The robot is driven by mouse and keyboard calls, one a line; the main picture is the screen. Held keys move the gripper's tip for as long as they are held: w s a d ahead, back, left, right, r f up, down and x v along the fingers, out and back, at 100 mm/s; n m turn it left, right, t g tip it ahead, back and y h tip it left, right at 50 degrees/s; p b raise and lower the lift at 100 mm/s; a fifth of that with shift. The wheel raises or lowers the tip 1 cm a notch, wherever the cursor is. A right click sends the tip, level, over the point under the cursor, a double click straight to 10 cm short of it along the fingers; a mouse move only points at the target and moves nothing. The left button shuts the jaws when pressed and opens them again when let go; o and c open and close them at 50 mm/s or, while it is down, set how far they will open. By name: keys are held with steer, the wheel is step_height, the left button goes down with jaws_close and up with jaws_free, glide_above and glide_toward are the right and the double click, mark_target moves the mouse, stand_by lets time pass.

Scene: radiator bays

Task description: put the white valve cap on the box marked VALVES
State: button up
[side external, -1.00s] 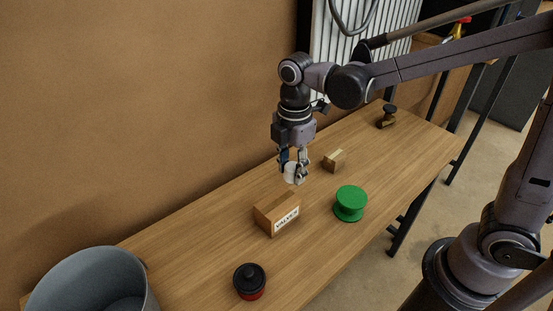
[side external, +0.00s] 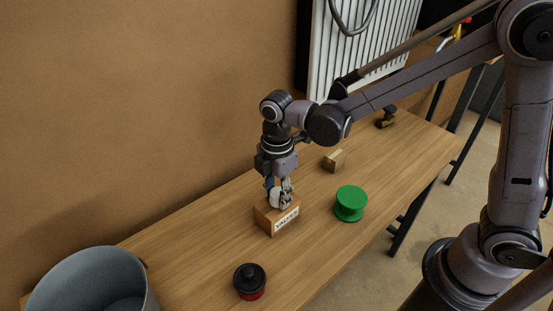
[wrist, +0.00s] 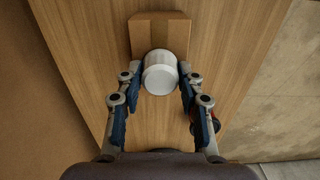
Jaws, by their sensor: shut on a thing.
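The white valve cap (side external: 275,199) is a short white cylinder between the fingers of my gripper (side external: 280,194). In the wrist view the cap (wrist: 160,73) sits between the two fingertips of my gripper (wrist: 159,76), which is shut on it. The box marked VALVES (side external: 284,223) is a wooden block on the bench with a white label on its front. The cap is over the top of this box, and I cannot tell whether it touches. The fingers and cap hide part of the box top. A wooden block (wrist: 160,22) shows behind the cap in the wrist view.
A green spool (side external: 350,204) stands right of the box. A small wooden block (side external: 334,161) lies behind it. A black and red pot (side external: 250,281) is in front, and a grey bucket (side external: 88,280) is at the front left. The wall runs along the bench's left edge.

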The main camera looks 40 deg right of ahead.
mark_target(277, 191)
steer(key=shift+f, duration=0.1)
steer(key=o, duration=0.8)
steer(key=shift+c, duration=0.2)
step_height(277, 191, up, 12)
steer(key=s+d+f+m+t, duration=0.1)
steer(key=s+d+m+t, duration=0.6)
steer(key=d+m, duration=0.7)
steer(key=shift+s+f+m, duration=0.15)
steer(key=shift+s+m, duration=0.95)
steer(key=shift+m, duration=0.9)
steer(key=shift+d, duration=0.1)
